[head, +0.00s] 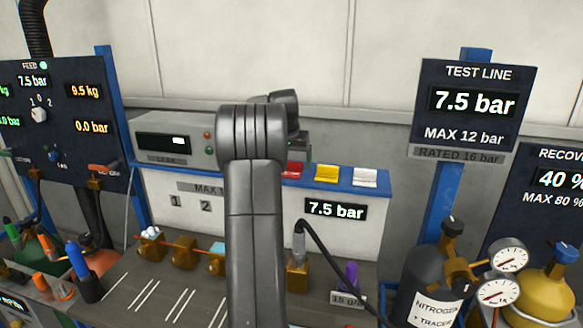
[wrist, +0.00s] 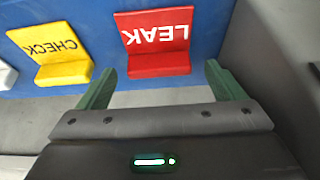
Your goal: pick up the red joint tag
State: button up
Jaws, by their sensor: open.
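The red joint tag (wrist: 157,44), lettered LEAK, stands on a blue strip in the wrist view, upside down in the picture. My gripper (wrist: 165,88) is open, with its green fingers apart and nothing between them. The tag is just beyond the fingertips, roughly centred between them. In the head view, part of the red tag (head: 293,170) shows on the blue ledge to the right of my arm. My arm hides the rest of that area, and the fingers cannot be made out there.
A yellow tag (wrist: 55,52), lettered CHECK, stands beside the red one, with a white tag (head: 364,177) beyond it. A grey leak instrument (head: 175,139) stands left of my arm. Brass fittings (head: 183,250) and a black hose (head: 325,252) are below the ledge.

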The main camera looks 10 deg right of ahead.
jog(key=shift+w+d+f, duration=0.1)
jog(key=shift+f, duration=0.25)
jog(key=shift+c, duration=0.2)
jog(key=c, duration=1)
